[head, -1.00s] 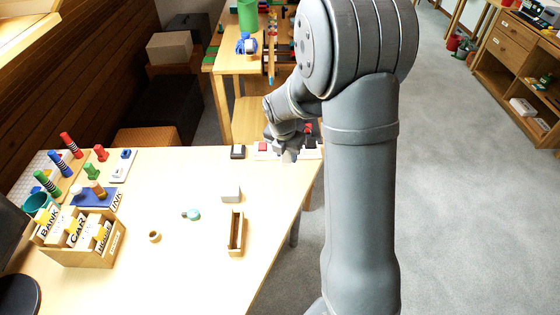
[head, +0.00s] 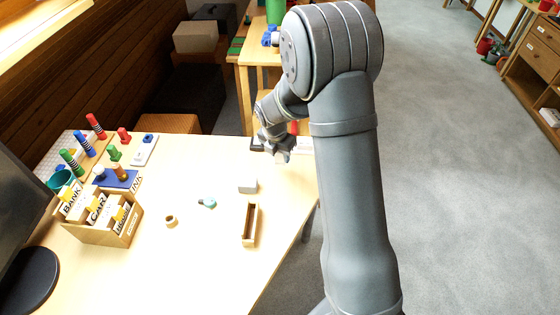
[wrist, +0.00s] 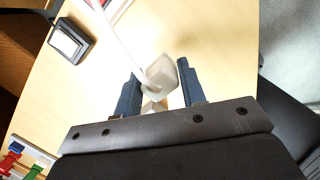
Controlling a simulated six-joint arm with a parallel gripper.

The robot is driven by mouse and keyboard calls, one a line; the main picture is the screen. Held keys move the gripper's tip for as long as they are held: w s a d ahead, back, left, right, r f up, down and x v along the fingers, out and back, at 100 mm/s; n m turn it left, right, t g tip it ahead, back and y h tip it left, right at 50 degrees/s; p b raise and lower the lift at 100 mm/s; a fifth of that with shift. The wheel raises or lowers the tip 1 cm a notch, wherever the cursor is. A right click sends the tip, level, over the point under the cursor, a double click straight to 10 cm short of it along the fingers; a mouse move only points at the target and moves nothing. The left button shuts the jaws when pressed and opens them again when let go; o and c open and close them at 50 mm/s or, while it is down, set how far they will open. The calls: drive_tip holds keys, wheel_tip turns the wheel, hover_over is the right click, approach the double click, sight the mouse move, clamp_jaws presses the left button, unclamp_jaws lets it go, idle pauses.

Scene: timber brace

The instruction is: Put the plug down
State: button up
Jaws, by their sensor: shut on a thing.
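My gripper (head: 281,154) is over the far right part of the table in the head view, near its back edge. In the wrist view, my gripper (wrist: 158,78) has its two dark fingers on either side of a pale, blocky plug (wrist: 161,73). The gripper is shut on the plug. A white cord (wrist: 118,35) runs from the plug toward the top of the wrist view. The plug cannot be made out clearly in the head view. Whether it touches the table is unclear.
A black-framed white-topped block (wrist: 70,41) lies near the gripper. A white block (head: 247,186), open wooden tray (head: 250,225), small wooden ring (head: 171,221) and teal item (head: 207,203) stand nearer. A card box (head: 105,217) is at left. Table space left of the gripper is clear.

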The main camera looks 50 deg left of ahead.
sight(280, 162)
drive_tip(key=shift+f, duration=1.9)
drive_tip(key=shift+f, duration=0.35)
drive_tip(key=o, duration=1.1)
drive_tip(key=r, duration=0.4)
drive_tip(key=s+r, duration=0.1)
drive_tip(key=r, duration=0.3)
drive_tip(key=s+r, duration=0.1)
drive_tip(key=r, duration=0.3)
drive_tip(key=shift+s+d+r, duration=0.15)
drive_tip(key=shift+d+r, duration=0.1)
drive_tip(key=shift+d, duration=0.1)
